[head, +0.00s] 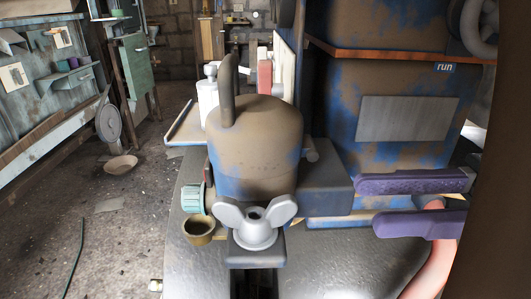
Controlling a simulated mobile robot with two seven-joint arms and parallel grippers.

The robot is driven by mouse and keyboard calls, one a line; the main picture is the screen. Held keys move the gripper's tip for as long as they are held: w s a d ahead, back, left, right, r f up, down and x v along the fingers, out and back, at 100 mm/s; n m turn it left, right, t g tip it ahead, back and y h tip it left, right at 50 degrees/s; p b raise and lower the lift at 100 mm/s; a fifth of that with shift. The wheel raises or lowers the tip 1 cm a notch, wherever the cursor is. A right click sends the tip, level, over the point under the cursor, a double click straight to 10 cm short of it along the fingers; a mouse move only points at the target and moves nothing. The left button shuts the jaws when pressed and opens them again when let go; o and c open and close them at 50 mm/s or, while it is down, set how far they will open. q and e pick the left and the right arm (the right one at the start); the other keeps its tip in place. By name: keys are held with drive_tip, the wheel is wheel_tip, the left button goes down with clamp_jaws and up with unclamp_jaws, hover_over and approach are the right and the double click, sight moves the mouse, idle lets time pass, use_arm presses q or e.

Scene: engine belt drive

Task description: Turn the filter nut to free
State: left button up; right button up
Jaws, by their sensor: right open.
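The filter nut, a pale grey wing nut (257,238) with two rounded wings and a dark hole in its middle, sits low at the front of a worn brown and blue tank (257,135). Its wings spread left and right. My right gripper (368,205) comes in from the right with two purple fingers, one above the other. It is open and empty, and its fingertips are apart from the nut, to its right. My left gripper is not in view.
A brass-coloured cup (197,230) and a teal ridged cap (192,198) are just left of the nut. A large blue and brown housing (405,130) marked "run" rises behind the gripper. A salmon curved pipe (437,262) is below it. Floor at the left is mostly clear.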

sight(282, 218)
drive_tip(key=a, duration=0.3)
drive_tip(key=a+p, duration=0.1)
drive_tip(key=a, duration=0.1)
drive_tip(key=s+a, duration=0.1)
drive_tip(key=a, duration=0.2)
drive_tip(key=shift+a+f+p, duration=0.1)
drive_tip(key=shift+a+p, duration=0.2)
drive_tip(key=shift+p, duration=0.05)
drive_tip(key=shift+a, duration=0.6)
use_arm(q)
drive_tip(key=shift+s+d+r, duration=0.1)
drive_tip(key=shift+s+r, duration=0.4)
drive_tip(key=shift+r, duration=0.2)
use_arm(e)
clamp_jaws()
